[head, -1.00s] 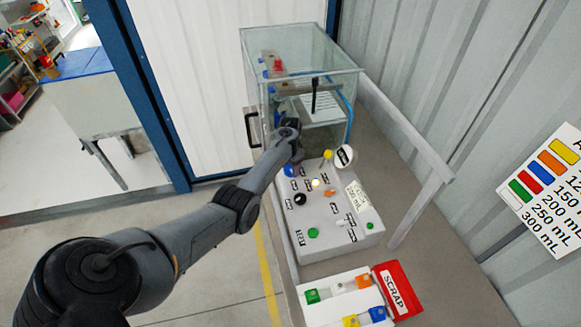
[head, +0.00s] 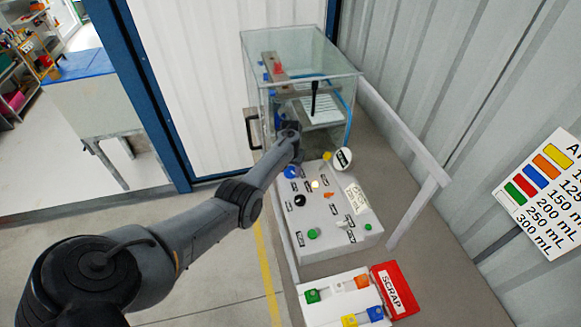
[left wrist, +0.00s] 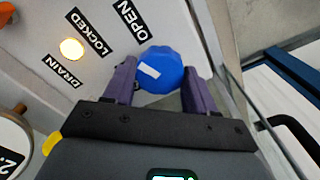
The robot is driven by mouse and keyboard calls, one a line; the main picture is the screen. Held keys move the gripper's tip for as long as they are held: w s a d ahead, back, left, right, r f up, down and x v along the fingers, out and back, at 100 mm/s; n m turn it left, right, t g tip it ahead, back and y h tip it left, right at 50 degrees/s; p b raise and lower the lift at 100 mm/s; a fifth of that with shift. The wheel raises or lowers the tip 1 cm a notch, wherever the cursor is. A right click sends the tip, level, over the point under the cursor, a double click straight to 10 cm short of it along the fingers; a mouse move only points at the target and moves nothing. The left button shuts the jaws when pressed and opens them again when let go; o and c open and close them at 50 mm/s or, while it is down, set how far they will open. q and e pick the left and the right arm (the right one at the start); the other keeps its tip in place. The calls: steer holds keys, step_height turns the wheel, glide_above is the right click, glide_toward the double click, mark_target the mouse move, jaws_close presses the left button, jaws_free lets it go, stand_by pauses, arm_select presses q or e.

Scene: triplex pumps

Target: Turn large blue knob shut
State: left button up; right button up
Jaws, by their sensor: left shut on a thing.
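The large blue knob (left wrist: 160,70) sits on the white panel (left wrist: 60,30) in the left wrist view, with a white mark on its face. It also shows small in the head view (head: 291,172), just below my left arm's end. My left gripper (left wrist: 160,84) has its two purple fingers on either side of the knob and is shut on it. Labels OPEN, LOCKED and DRAIN lie to the left of the knob in the wrist view, with a lit yellow lamp (left wrist: 71,49) between the latter two. My right gripper is not in view.
A glass cabinet (head: 300,60) stands behind the panel. A round white gauge (head: 343,158), a black knob (head: 299,200) and a green button (head: 313,233) are on the panel. A red SCRAP bin (head: 394,290) and a tray of coloured pieces lie in front.

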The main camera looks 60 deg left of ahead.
arm_select(q)
steer(key=n, duration=0.6)
steer(key=shift+n, duration=0.3)
steer(key=n, duration=0.3)
steer(key=shift+n, duration=1.8)
steer(key=o, duration=1)
steer(key=shift+o, duration=0.2)
